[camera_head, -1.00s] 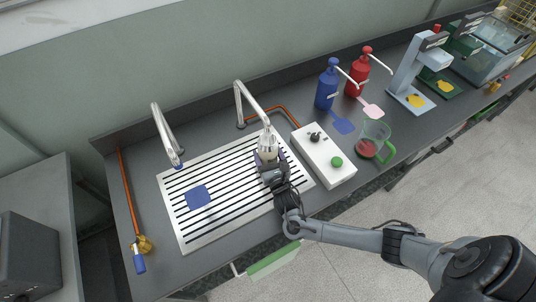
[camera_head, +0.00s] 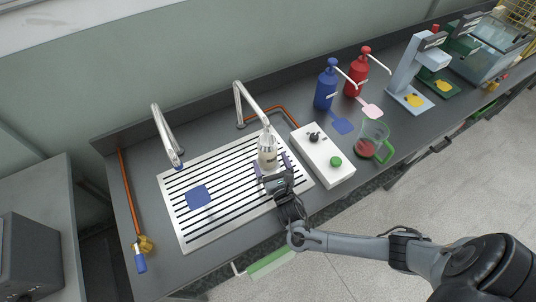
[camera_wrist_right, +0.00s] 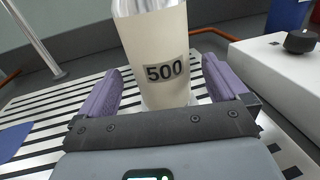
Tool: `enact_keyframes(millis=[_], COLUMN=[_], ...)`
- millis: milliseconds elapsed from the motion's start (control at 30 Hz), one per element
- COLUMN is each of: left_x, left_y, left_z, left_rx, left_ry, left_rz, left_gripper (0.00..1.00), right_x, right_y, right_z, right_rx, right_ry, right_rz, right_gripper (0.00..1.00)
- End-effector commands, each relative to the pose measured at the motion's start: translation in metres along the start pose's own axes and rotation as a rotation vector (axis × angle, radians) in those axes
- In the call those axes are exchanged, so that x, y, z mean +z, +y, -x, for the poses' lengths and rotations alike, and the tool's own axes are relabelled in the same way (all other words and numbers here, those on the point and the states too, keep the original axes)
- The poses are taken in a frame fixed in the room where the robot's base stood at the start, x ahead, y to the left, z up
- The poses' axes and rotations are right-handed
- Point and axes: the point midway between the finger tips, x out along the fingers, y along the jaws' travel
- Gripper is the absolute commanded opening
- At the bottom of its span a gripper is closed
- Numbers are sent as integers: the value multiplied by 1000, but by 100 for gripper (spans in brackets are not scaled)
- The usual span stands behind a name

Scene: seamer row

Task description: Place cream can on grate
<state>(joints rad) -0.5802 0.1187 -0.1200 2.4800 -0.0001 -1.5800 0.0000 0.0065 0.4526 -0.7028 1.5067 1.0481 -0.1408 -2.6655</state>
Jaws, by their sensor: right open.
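The cream can (camera_head: 267,151) is a pale cylinder with a metallic top. It stands upright on the striped grate (camera_head: 222,218), under the right-hand spout. In the right wrist view the can (camera_wrist_right: 157,45) carries a label reading 500. My right gripper (camera_head: 272,165) is open, with one purple finger on each side of the can's lower part. In the wrist view a gap shows between each finger and the can. The left gripper is not in view.
A white box (camera_head: 324,155) with a black knob and a green button stands right of the grate. Two metal spouts (camera_head: 166,135) rise behind the grate. A blue square (camera_head: 198,196) lies on its left part. A jug (camera_head: 371,140) with red contents stands further right.

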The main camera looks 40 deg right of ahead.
Motion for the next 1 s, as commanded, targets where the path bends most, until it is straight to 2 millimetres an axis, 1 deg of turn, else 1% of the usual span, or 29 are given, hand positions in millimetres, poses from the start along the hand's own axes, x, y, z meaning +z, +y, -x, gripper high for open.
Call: enact_keyframes(millis=[33, 200, 300, 433, 633, 1000], left_x=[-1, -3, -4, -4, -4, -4], left_y=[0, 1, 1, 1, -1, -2], left_z=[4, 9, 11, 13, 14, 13], left_rx=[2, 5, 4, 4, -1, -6], left_ry=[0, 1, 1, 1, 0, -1], left_rz=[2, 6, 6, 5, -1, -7], left_gripper=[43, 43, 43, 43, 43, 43], right_x=[0, 1, 1, 0, 0, 0], right_y=[0, 0, 0, 0, 0, 0], right_z=[12, 42, 57, 71, 81, 81], right_rx=[1, 0, 1, 0, -1, -1], right_ry=[4, 3, 3, 2, 0, 0], right_rz=[0, -1, 0, 0, 0, 0], right_gripper=[100, 100, 100, 100, 100, 100])
